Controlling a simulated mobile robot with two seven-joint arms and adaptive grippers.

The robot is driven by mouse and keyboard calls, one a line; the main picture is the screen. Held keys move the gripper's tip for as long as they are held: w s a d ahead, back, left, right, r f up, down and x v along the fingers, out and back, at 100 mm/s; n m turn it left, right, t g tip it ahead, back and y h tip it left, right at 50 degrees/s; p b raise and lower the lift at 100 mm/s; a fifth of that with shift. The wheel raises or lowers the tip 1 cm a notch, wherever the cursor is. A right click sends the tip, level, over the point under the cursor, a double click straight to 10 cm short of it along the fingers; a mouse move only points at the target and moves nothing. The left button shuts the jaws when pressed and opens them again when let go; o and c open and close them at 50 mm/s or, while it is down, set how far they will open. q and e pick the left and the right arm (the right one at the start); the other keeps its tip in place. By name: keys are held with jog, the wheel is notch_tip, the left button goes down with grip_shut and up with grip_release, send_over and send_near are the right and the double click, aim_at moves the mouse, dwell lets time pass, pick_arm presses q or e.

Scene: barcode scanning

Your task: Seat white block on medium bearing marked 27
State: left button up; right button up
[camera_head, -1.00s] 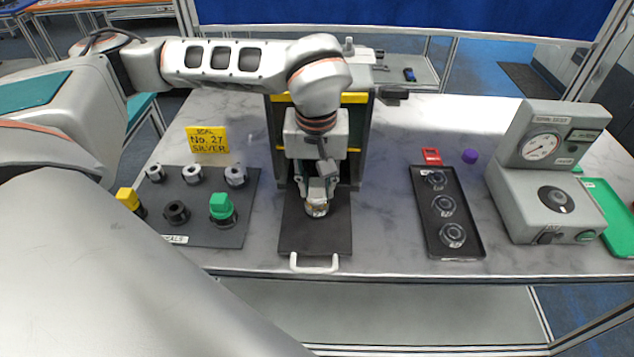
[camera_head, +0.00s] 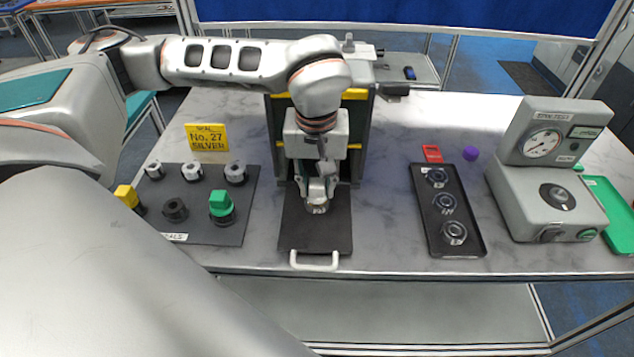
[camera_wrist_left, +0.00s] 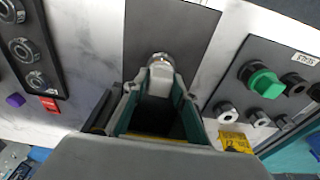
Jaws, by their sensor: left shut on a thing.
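My left gripper (camera_head: 317,187) points down over the black board with a white handle (camera_head: 316,238). It is shut on the white block (camera_wrist_left: 160,74), which shows between its fingers in the left wrist view. A silver bearing (camera_head: 316,208) is directly under the block on the board, and also shows at the block's tip in the left wrist view (camera_wrist_left: 160,58). Its marking is too small to read for certain. The block looks upright and close to or touching the bearing; the fingers hide the contact. My right gripper is not in view.
A black tray (camera_head: 469,246) with three bearings and a grey gauge machine (camera_head: 545,180) stand right. A dark seal mat (camera_head: 205,205) with several rings and a green block (camera_head: 219,202) lies left, below a yellow "No. 27 SILVER" sign (camera_head: 206,137). Clear marble lies between board and tray.

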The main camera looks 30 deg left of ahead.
pick_arm(q)
jog(key=shift+f+b, duration=0.3)
jog(key=shift+f, duration=0.05)
jog(key=o, duration=1.3)
jog(key=o, duration=0.3)
jog(key=shift+r, duration=0.1)
notch_tip(320, 180, up, 3)
jog(key=shift+p, duration=1.2)
notch_tip(320, 180, up, 2)
jog(key=shift+r+p, duration=0.1)
jog(key=shift+p, duration=0.25)
jog(key=shift+r, duration=1.1)
